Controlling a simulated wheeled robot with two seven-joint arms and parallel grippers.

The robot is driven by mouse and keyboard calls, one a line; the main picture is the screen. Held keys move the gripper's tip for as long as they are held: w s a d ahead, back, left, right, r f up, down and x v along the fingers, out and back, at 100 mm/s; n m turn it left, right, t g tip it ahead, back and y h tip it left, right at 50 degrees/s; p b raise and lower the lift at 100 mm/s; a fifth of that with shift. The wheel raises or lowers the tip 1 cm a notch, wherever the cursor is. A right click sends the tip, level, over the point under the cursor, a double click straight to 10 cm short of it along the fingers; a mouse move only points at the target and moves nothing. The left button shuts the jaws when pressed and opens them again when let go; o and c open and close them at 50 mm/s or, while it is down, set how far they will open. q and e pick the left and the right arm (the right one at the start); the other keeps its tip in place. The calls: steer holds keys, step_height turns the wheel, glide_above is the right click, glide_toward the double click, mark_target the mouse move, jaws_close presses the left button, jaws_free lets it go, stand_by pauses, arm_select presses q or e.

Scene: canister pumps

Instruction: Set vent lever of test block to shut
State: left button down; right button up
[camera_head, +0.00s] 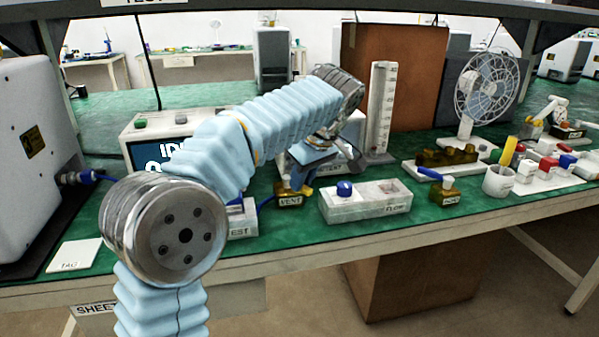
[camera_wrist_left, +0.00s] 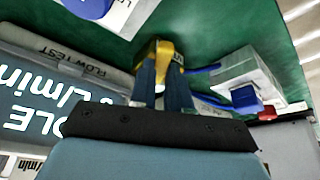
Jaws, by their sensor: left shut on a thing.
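The vent block (camera_head: 290,201), a small brass-yellow piece labelled VENT, sits on the green bench mat, left of the flow block. My left gripper (camera_head: 296,182) reaches down over it from above. In the left wrist view, its two dark blue fingers (camera_wrist_left: 166,84) are closed on the yellow vent lever (camera_wrist_left: 164,50). The fingers and arm cover much of the lever, so its exact angle is hard to tell. A pale test block (camera_head: 241,219) stands just left; it also shows in the left wrist view (camera_wrist_left: 243,70), with a blue hose leading to it. My right gripper is not in view.
The flow block (camera_head: 370,203) with a blue knob stands close on the right. A display box (camera_head: 150,130) is behind my arm. A graduated column (camera_head: 380,105), a fan (camera_head: 484,90) and a brass valve with a blue handle (camera_head: 444,190) stand farther right.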

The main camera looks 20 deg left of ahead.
arm_select(q)
steer(key=shift+w+n, duration=0.15)
steer(key=shift+n, duration=0.15)
steer(key=c, duration=1.1)
jaws_free()
steer(key=shift+p+v, duration=0.9)
steer(key=shift+v, duration=6.05)
steer(key=shift+w, duration=0.1)
